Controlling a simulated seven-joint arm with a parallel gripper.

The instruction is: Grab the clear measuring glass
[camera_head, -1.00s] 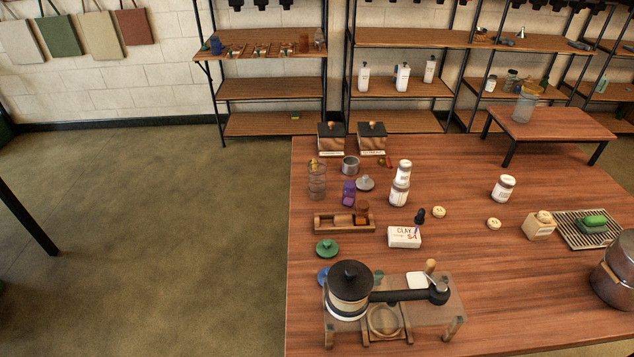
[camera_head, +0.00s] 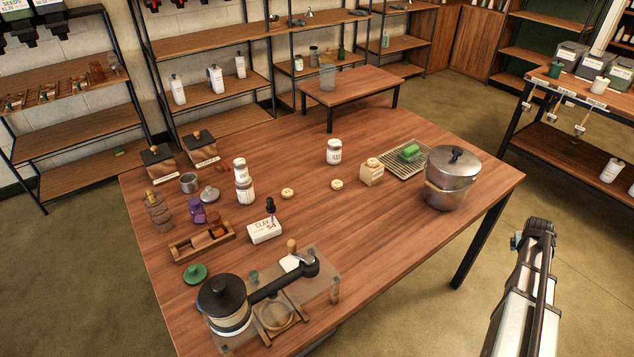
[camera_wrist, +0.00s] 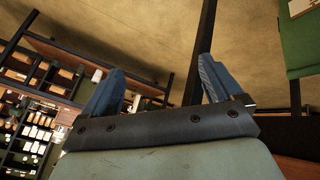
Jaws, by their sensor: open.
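A clear, straight-sided glass vessel (camera_head: 327,77) stands upright on the small raised table at the back in the head view; it looks like the measuring glass, but no markings can be made out. A second clear cylinder (camera_head: 158,212) with something yellowish at its top stands at the left of the big table. My gripper (camera_wrist: 160,63) is open and empty in the wrist view, its two blue fingers wide apart. In the head view my arm shows at the lower right, off the table and far from both glasses. No glass shows in the wrist view.
Shelves line the back; floor is open at right.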

